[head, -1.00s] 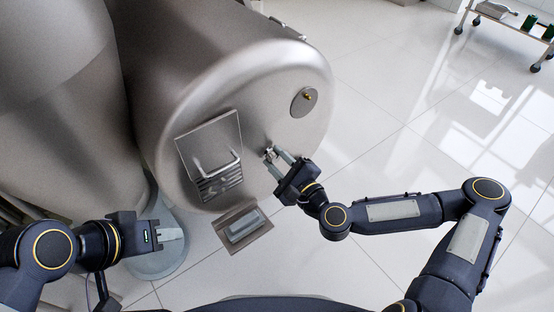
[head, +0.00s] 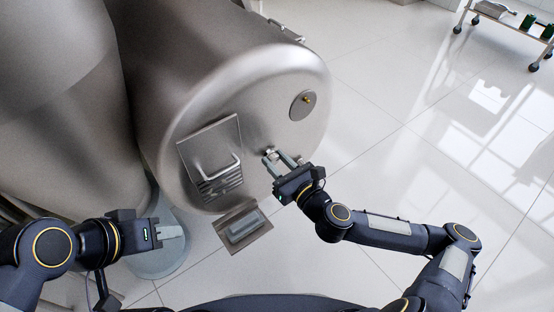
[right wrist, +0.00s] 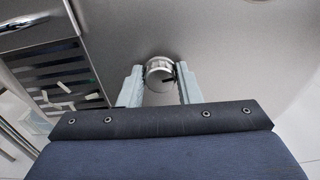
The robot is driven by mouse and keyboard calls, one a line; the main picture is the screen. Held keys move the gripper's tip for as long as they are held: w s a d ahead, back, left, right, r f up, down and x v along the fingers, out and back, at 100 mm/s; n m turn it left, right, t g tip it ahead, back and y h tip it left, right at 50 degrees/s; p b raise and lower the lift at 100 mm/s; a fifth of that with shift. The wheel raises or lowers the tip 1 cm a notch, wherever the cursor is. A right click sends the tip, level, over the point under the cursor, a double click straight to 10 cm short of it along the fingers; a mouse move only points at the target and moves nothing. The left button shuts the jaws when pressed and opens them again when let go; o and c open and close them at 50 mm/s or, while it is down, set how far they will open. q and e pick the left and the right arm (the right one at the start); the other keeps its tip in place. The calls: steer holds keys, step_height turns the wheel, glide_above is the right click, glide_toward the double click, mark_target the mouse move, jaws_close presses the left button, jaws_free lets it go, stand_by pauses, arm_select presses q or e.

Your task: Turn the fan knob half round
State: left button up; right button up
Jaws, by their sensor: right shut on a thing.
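The fan knob (right wrist: 159,70) is a small round silver knob with a dark mark, on the metal front of the large drum (head: 262,100). It also shows in the head view (head: 270,153), partly hidden by the fingers. My right gripper (right wrist: 160,84) has one finger on each side of the knob and is shut on it. In the head view the right gripper (head: 277,159) reaches the drum front from the lower right. My left gripper (head: 170,232) is at the lower left, empty and away from the drum; its fingers look close together.
A hatch with a handle and vent slots (head: 212,158) sits left of the knob. A tray (head: 243,229) is below the drum. A cart (head: 507,30) stands far right on open tiled floor.

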steer(key=shift+m, duration=0.6)
steer(key=shift+f, duration=0.1)
steer(key=o, duration=1)
steer(key=shift+c, duration=0.2)
steer(key=v, duration=0.8)
steer(key=shift+p, duration=0.4)
steer(key=shift+w, duration=0.1)
